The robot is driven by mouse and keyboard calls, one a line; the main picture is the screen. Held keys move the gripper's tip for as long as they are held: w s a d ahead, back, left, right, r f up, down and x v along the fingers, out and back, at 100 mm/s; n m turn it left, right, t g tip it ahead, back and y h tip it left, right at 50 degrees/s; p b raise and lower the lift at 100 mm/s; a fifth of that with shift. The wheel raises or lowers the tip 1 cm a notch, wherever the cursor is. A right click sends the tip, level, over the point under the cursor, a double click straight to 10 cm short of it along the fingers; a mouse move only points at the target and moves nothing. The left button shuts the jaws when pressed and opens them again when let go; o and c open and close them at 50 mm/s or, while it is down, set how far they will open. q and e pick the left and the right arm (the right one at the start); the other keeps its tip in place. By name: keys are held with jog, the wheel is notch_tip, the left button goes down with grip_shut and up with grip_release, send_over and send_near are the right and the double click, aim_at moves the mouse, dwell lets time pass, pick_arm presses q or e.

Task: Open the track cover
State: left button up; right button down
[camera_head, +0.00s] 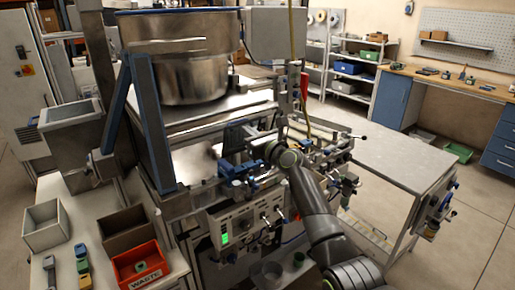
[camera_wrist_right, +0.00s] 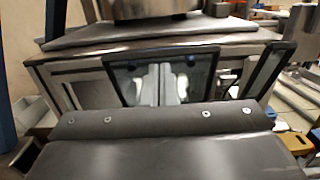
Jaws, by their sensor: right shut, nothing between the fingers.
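The track cover appears to be the dark-framed clear panel, seen in the right wrist view (camera_wrist_right: 122,76). In the head view it appears as a small dark frame (camera_head: 232,137) on the machine front below the bowl. My right gripper (camera_head: 256,146) is at this panel, partly hidden by its own wrist. In the right wrist view its two pale fingers (camera_wrist_right: 160,85) are together, with nothing between them, in front of the panel. I cannot tell whether they touch it. The panel's lower edge is hidden behind the gripper body. My left gripper is not in view.
A steel bowl (camera_head: 190,75) stands above the panel. Blue clamps (camera_head: 238,170) and a control box with a green display (camera_head: 232,228) sit below. Knobs and fittings (camera_head: 335,155) crowd the right side. A bare metal table (camera_head: 405,165) extends right. A red waste bin (camera_head: 138,268) stands front left.

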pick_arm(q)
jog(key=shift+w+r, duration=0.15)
pick_arm(e)
jog(key=shift+w+a+r, duration=0.5)
jog(key=shift+w+r, duration=0.05)
